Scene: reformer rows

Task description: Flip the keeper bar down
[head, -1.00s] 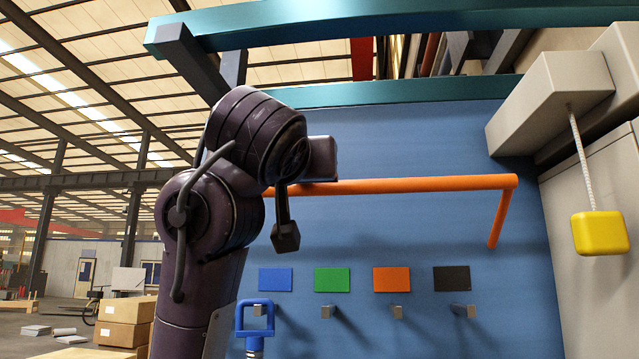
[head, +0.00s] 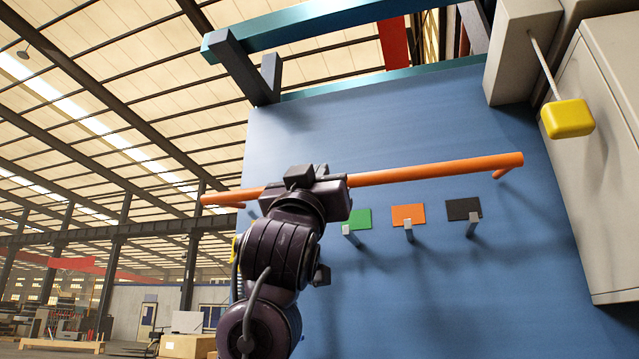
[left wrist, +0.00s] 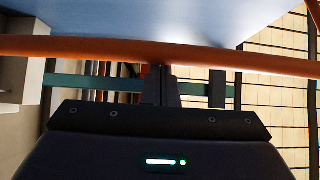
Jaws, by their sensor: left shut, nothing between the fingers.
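The orange keeper bar (head: 430,170) runs across the blue panel in the head view, tilted in the picture, with a short arm at its right end going back toward the panel. In the left wrist view the bar (left wrist: 90,49) crosses the whole picture just beyond the left fingertips (left wrist: 161,72). The fingers are shut with nothing between them. They are at or very near the bar; I cannot tell whether they touch. My right gripper is not in view.
The blue panel (head: 400,260) carries green (head: 361,217), orange (head: 408,214) and black (head: 464,208) plates with grey pegs below the bar. A yellow block (head: 567,119) hangs from a beige housing at the right. A teal beam (head: 310,29) crosses above. Cardboard boxes (head: 187,346) stand at lower left.

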